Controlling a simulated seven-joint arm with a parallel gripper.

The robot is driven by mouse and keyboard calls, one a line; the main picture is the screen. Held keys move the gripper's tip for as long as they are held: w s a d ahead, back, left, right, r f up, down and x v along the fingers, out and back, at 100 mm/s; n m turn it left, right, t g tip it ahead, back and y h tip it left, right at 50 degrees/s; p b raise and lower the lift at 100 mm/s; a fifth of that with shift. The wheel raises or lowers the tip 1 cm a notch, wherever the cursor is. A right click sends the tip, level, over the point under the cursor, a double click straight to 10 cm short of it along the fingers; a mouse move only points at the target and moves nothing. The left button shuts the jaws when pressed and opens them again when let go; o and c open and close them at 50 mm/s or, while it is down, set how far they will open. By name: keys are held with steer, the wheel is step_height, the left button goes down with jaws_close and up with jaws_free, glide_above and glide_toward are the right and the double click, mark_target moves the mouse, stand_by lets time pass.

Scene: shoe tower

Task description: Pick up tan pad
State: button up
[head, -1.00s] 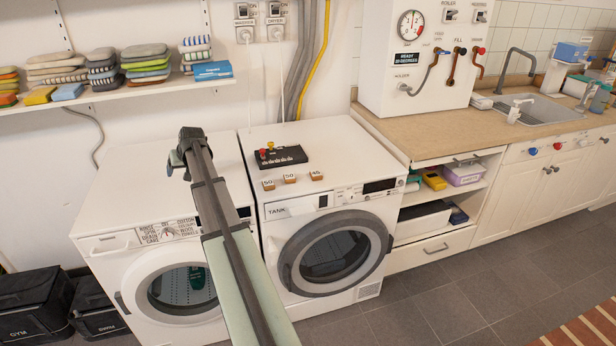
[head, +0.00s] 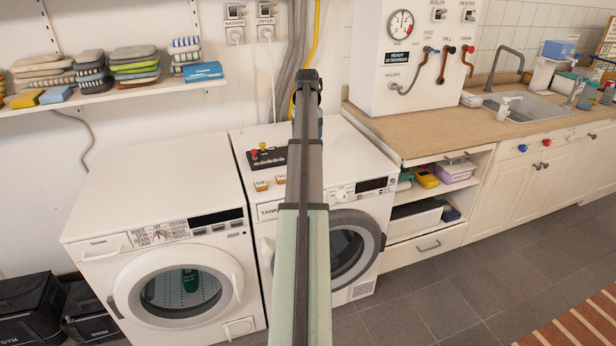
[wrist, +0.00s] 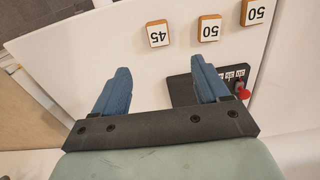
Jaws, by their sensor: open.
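Tan-beige pads (head: 44,73) lie stacked on the wall shelf at the upper left in the head view; which one is the tan pad I cannot tell. Other pad stacks, striped (head: 93,72) and multicoloured (head: 135,65), stand beside them. My gripper is over the dryer top, well to the right of the shelf pads; its fingers are largely hidden in the head view. In the wrist view its two blue fingers (wrist: 160,68) are spread apart with nothing between them. No pad shows in the wrist view.
Below are the washer (head: 150,190) and the dryer (head: 350,150). The shelf (head: 110,97) also holds a blue packet (head: 203,71). A wooden counter (head: 440,120) is at right.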

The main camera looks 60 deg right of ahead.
step_height(320, 180, down, 14)
steer(key=shift+s+d+r, duration=0.1)
steer(key=shift+r, duration=0.05)
stand_by(0.7)
steer(key=shift+c, duration=0.3)
steer(key=c, duration=1.1)
